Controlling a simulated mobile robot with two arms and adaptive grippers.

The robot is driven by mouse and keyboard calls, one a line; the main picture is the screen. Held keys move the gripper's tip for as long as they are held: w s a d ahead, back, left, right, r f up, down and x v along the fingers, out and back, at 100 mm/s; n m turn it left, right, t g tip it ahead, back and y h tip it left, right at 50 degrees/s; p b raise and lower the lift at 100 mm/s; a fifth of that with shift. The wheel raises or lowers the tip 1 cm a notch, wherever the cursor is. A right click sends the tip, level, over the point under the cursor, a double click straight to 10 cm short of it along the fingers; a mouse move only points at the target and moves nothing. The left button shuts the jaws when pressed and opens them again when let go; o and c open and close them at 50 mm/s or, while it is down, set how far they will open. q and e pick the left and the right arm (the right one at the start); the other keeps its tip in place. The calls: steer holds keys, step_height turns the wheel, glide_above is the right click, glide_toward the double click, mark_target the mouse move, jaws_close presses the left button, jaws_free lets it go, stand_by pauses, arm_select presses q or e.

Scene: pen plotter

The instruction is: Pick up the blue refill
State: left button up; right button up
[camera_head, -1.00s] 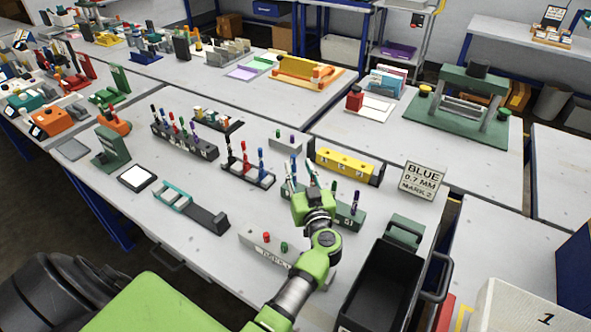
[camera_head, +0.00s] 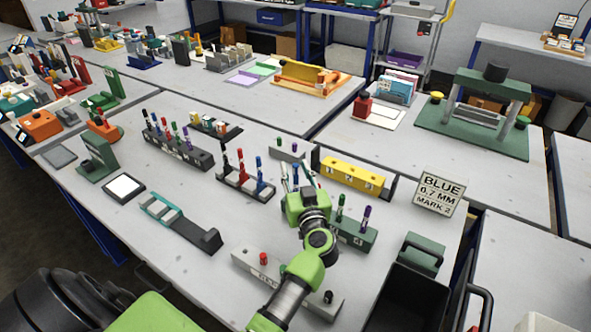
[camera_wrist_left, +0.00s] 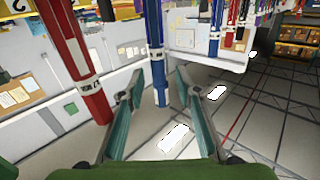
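A thicker red refill (camera_wrist_left: 72,45) is left of the fingers. In the head view a blue refill (camera_head: 295,177) shows partly between the fingers. A sign (camera_head: 441,194) reads BLUE 0.7 MM MARK 2. My right gripper is not in view.
A green and a purple refill (camera_head: 365,216) stand right of my gripper. The yellow block (camera_head: 352,174) is behind it. A black stand (camera_head: 243,188) holds red and blue refills on the left. The pale block (camera_head: 247,262) and black bin (camera_head: 405,298) are in front.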

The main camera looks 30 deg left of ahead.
arm_select(q)
steer(key=shift+s+d+r, duration=0.1)
steer(key=shift+s+r, duration=0.1)
steer(key=shift+s+d+r, duration=0.15)
steer(key=shift+s+r, duration=0.05)
steer(key=c, duration=0.9)
steer(key=shift+w+f, duration=0.1)
steer(key=shift+f, duration=0.1)
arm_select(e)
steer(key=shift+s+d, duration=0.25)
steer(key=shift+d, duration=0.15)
arm_select(q)
steer(key=shift+r, duration=0.1)
